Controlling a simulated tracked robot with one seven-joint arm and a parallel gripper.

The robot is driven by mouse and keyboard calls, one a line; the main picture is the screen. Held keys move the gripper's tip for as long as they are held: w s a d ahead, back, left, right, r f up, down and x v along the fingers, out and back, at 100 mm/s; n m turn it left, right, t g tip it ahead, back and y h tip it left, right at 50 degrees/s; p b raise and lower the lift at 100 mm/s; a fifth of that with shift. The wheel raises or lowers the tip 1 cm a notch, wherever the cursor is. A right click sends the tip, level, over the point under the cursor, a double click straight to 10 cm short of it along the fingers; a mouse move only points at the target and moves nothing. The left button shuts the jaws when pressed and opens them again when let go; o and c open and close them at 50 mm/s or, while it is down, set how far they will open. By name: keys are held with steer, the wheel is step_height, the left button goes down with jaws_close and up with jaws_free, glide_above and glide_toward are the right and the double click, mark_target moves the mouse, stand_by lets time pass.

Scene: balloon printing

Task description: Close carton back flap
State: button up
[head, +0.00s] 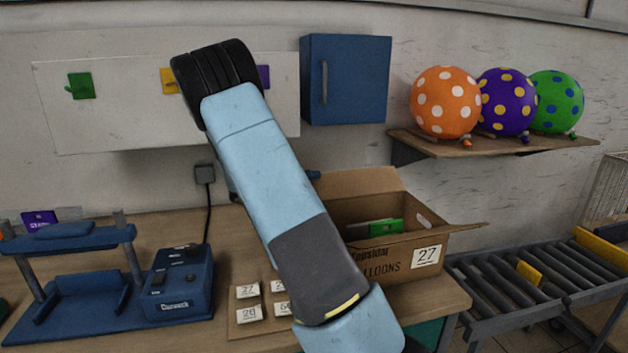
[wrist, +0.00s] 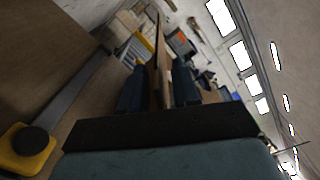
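The carton (head: 400,253) is an open brown box marked 27 and "BALLOONS" on the workbench, partly hidden by my arm. Its back flap (head: 362,184) stands raised at the rear. Its right flap (head: 462,229) sticks outward. Something green (head: 385,227) lies inside. In the head view my gripper is mostly hidden behind my arm, near the back flap's left end. In the wrist view my gripper (wrist: 160,92) has its two blue fingers a little apart, with a brown panel, seemingly the flap (wrist: 154,75), between them. Contact is unclear.
A blue cabinet (head: 346,80) hangs above the carton. A shelf (head: 500,146) with several dotted balloons is at the right. A roller conveyor (head: 540,275) stands right of the bench (head: 440,295). A blue machine (head: 178,285) and numbered cards (head: 248,291) are left of the carton.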

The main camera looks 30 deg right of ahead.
jaws_close()
stand_by(1.3)
